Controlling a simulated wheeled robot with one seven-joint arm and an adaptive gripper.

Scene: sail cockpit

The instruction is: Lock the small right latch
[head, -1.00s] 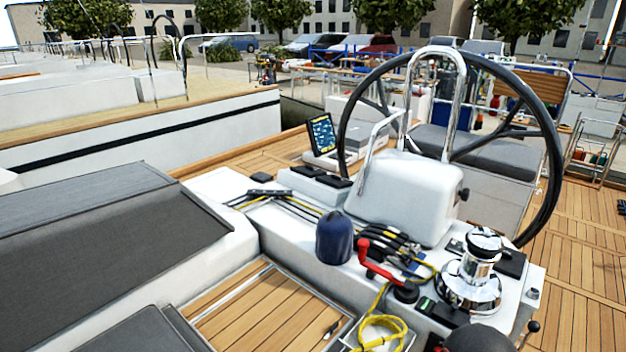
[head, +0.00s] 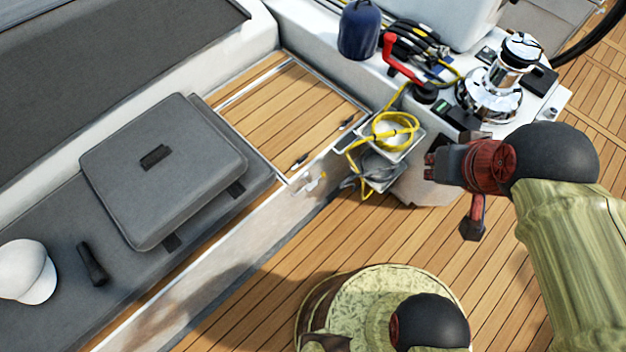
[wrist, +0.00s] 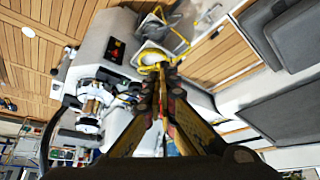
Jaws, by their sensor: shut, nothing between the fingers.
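A wooden hatch panel (head: 285,105) is set in the cockpit seat, with a pale metal frame along its edges. Two small dark latches lie near its front edge: the right latch (head: 347,122) at the right corner, the other latch (head: 298,161) nearer the middle of the picture. Both are too small to tell whether they are locked. My gripper (head: 430,166) is right of the hatch, apart from both latches, shut and empty. In the wrist view its fingers (wrist: 160,80) meet in front of the yellow rope; the wooden panel (wrist: 222,58) is to their upper right.
A bin (head: 410,146) with yellow rope (head: 392,130) hangs between my gripper and the hatch. Grey cushions (head: 160,165) lie left. The deck floor is open.

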